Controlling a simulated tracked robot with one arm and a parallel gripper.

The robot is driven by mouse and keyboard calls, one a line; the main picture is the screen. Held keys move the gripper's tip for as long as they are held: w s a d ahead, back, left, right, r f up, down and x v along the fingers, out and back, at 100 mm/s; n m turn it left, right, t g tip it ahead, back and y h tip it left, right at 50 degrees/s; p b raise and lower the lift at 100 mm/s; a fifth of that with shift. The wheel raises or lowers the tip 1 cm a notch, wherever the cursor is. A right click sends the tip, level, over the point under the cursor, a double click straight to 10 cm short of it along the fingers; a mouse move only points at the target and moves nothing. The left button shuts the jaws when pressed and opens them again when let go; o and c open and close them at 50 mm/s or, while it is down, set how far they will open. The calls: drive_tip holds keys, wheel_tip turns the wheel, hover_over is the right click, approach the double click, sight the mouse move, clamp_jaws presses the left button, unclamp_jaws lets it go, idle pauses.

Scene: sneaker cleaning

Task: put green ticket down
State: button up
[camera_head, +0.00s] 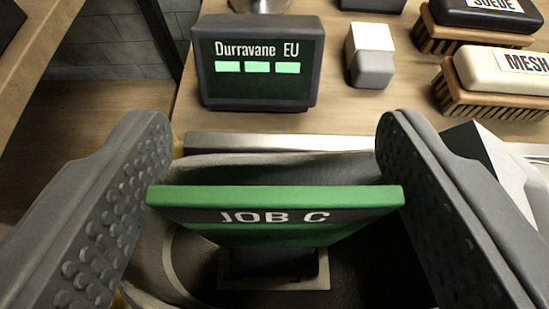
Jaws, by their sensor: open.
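The green ticket (275,199) has a dark band with "JOB C" in white letters. It stands upright between the two grey, studded fingers of my gripper (275,190). My gripper is open, with one finger on each side of the ticket. The ticket's left end is close to the left finger and its right end is by the right finger; I cannot tell whether either touches. Below the ticket is a dark base on a pale square, over a grey rounded thing (180,258) that may be a shoe. The ticket hides part of these.
A dark display (262,88) reading "Durravane EU" stands behind on the wooden table. A white and grey block (371,65) is right of it. Brushes marked "SUEDE" (470,28) and "MESH" (492,88) lie at the right. A white angular thing (490,160) is beside the right finger.

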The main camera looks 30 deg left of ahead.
drive_tip(key=v, duration=1)
drive_tip(key=shift+s+d, duration=0.2)
drive_tip(key=shift+s, duration=0.1)
drive_tip(key=shift+r, duration=0.15)
drive_tip(key=w+d+r+m+t+h, duration=0.1)
drive_tip(key=w+d+r+m, duration=0.15)
drive_tip(key=d+r, duration=0.65)
drive_tip(key=w+d+r+m+t+h, duration=0.15)
drive_tip(key=w+d+r, duration=0.3)
drive_tip(key=r, duration=0.95)
drive_tip(key=s+d+r+m+h, duration=0.1)
drive_tip(key=s+d+r, duration=0.3)
drive_tip(key=d+r, duration=0.2)
drive_tip(key=s+d+r+t+h, duration=0.1)
drive_tip(key=s+d+r, duration=0.3)
drive_tip(key=r, duration=0.6)
drive_tip(key=s+d+r+m+t+h, duration=0.1)
drive_tip(key=s+d+r, duration=0.3)
drive_tip(key=d+r, duration=0.4)
drive_tip(key=shift+m+h, duration=0.3)
drive_tip(key=shift+h, duration=0.45)
